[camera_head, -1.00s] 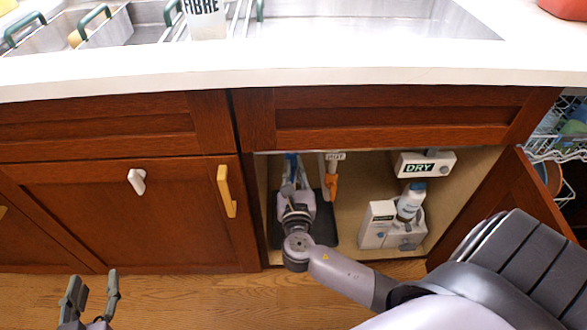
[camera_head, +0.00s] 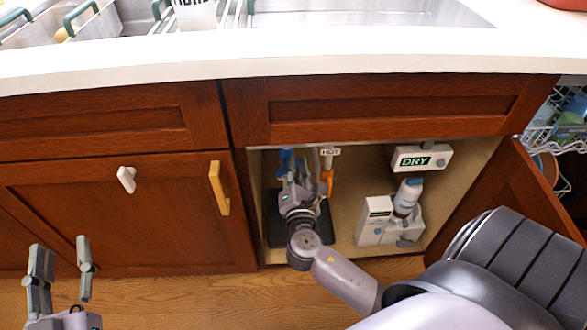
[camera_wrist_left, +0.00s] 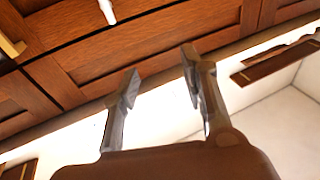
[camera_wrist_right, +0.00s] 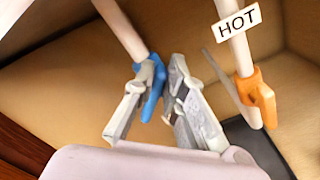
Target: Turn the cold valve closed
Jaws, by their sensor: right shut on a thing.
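The cold valve has a blue handle (camera_wrist_right: 153,93) on a pale pipe inside the open cabinet under the sink. A little of its blue shows in the head view (camera_head: 285,160), above my right gripper (camera_head: 296,178). In the right wrist view my right gripper (camera_wrist_right: 160,82) has its fingers around the blue handle and is shut on it; the fingers hide part of it. The handle hangs roughly along its pipe, slightly tilted. My left gripper (camera_head: 61,246) is open and empty, low in front of the closed cabinet door; it also shows in the left wrist view (camera_wrist_left: 158,66).
The orange hot valve (camera_wrist_right: 257,97), under a HOT label (camera_wrist_right: 237,20), is close to the right. A DRY box (camera_head: 421,158) and a white bottle (camera_head: 407,197) in a holder stand further right. The cabinet's open door (camera_head: 530,190) is at the right.

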